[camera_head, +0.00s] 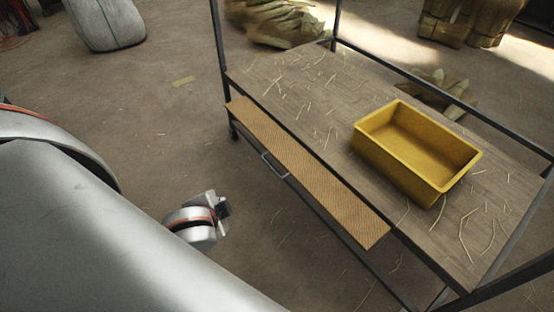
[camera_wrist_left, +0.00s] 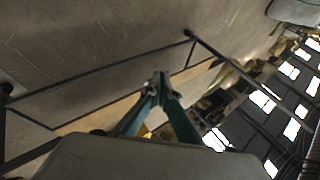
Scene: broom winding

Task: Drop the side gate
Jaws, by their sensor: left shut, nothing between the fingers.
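The side gate (camera_head: 305,170) is a long tan, finely patterned panel along the left long side of the cart (camera_head: 340,84). A metal handle (camera_head: 274,166) sits at its outer edge. The panel's exact tilt is hard to tell. My left gripper (camera_head: 224,204) is left of and below the handle in the head view, apart from the gate. In the left wrist view its teal fingers (camera_wrist_left: 158,84) meet at the tips, shut and empty. A tan strip, likely the gate (camera_wrist_left: 95,117), shows behind them. My right gripper is not in view.
A yellow bin (camera_head: 405,178) stands on the straw-strewn wooden cart top. Dark posts and rails frame the cart. A pale sack (camera_head: 105,22) and straw-coloured bundles (camera_head: 275,18) lie on the floor. The floor left of the cart is mostly clear.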

